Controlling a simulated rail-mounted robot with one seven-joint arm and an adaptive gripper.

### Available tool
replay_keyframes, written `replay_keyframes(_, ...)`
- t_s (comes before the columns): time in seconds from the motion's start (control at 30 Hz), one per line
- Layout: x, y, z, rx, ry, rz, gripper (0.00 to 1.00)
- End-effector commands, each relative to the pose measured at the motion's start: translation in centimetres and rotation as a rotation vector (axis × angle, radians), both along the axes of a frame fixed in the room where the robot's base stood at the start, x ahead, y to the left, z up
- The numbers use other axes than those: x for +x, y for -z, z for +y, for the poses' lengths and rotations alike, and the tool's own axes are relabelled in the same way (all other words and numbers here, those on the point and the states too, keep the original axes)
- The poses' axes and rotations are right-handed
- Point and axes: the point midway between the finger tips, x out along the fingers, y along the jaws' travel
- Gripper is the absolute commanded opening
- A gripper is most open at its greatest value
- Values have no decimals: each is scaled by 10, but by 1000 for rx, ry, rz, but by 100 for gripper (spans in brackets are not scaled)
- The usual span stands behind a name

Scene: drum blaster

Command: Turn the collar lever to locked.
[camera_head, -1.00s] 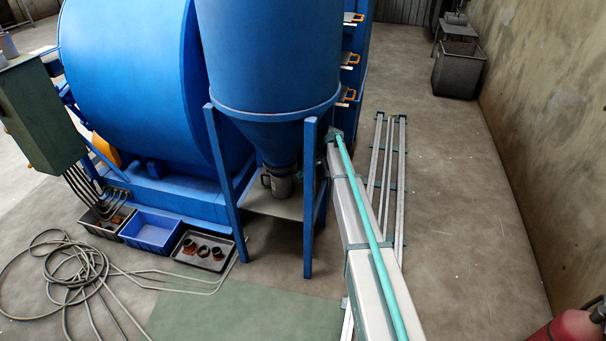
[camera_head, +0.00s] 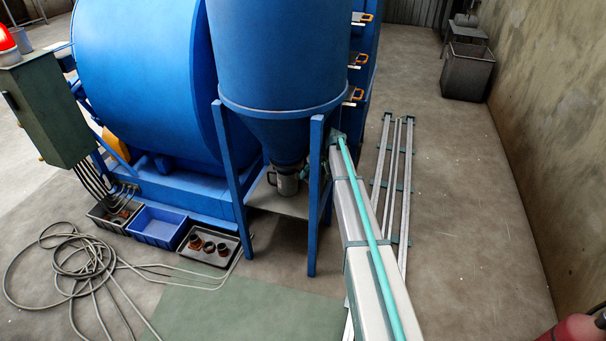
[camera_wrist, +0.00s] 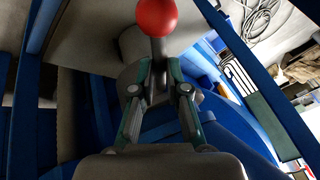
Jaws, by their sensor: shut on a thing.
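The collar lever shows in the wrist view as a red ball knob (camera_wrist: 156,15) on a short grey stem. My gripper (camera_wrist: 158,72) is shut on the lever's stem just below the knob, with one finger on each side. The grey collar (camera_head: 287,183) sits under the cone of the blue hopper (camera_head: 280,60) in the head view. The lever itself is too small to make out there. My arm reaches in behind the hopper's right front leg, and my gripper is mostly hidden in that view.
Blue hopper legs (camera_head: 314,200) stand close around the collar. A blue bin (camera_head: 157,226) and a black tray with brown rings (camera_head: 208,245) lie on the floor to the left. A coiled hose (camera_head: 75,258) lies farther left. The floor right of the rails is mostly clear.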

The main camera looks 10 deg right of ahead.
Motion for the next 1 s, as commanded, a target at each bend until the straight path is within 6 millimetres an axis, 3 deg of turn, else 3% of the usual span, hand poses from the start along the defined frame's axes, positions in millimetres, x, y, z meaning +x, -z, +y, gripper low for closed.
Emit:
replay_keyframes(0.03, 0, 0, 1, 1, -1, 1, 19)
replay_keyframes(0.17, 0, 0, 0, 1, -1, 0, 39)
replay_keyframes(0.57, -1, -5, -2, 0, -1, -1, 39)
replay_keyframes(0.77, -8, -28, -14, -1, 1, -1, 39)
replay_keyframes(1.0, -18, -69, -33, -1, 0, -2, 39)
